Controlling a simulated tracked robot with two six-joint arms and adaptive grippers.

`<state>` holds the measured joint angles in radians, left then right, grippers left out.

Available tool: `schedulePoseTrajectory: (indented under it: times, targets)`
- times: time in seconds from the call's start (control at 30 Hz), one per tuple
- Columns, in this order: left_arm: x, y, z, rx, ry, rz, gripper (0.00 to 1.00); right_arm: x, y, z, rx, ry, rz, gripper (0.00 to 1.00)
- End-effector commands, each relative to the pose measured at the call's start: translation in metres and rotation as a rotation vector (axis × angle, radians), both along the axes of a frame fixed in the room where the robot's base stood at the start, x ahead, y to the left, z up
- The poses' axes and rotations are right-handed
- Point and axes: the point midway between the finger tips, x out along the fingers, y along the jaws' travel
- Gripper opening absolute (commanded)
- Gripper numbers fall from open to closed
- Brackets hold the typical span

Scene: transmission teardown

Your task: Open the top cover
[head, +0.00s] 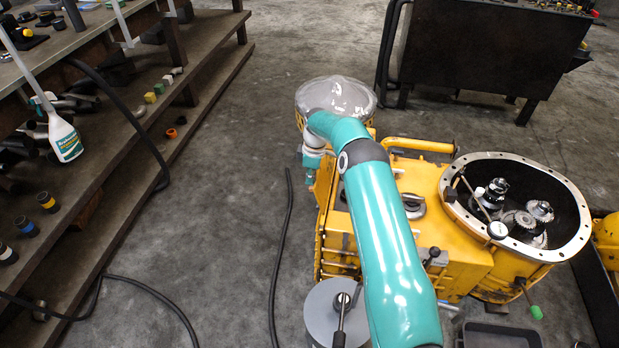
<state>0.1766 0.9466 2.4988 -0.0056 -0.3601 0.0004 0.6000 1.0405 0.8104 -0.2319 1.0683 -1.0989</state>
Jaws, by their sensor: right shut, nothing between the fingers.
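The yellow transmission housing (468,262) stands on the floor at the right. Its wide round flange opening (573,246) at the right end shows gears inside. A small round plate (412,206) with a dark handle sits on its top, right of my arm. I cannot tell for certain which part is the top cover. My right arm reaches from the bottom edge across the housing to its far left end. There my right gripper (311,178) points down beside the housing's left side, small in view, shut and empty. My left gripper is out of view.
A clear-topped round container (337,93) stands just behind my right wrist. A grey round lid (318,305) with a lever is at the bottom. Shelves (205,62) with a spray bottle (64,138) stand left, a dark bin (480,50) behind. Cables lie on the otherwise clear floor between.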

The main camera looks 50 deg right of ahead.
Motion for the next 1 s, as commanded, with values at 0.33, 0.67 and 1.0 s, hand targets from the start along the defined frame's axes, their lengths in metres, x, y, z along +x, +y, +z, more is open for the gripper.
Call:
schedulePoseTrajectory:
  times: [0.33,0.67,1.0]
  targets:
    - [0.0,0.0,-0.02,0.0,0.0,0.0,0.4,-0.026,-0.018,0.006,0.052,-0.085,-0.003,0.0]
    - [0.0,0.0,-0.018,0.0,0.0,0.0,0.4,-0.027,-0.018,0.009,0.052,-0.084,-0.001,0.0]
    - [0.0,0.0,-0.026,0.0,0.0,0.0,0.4,-0.013,-0.006,0.005,0.052,-0.085,-0.003,0.0]
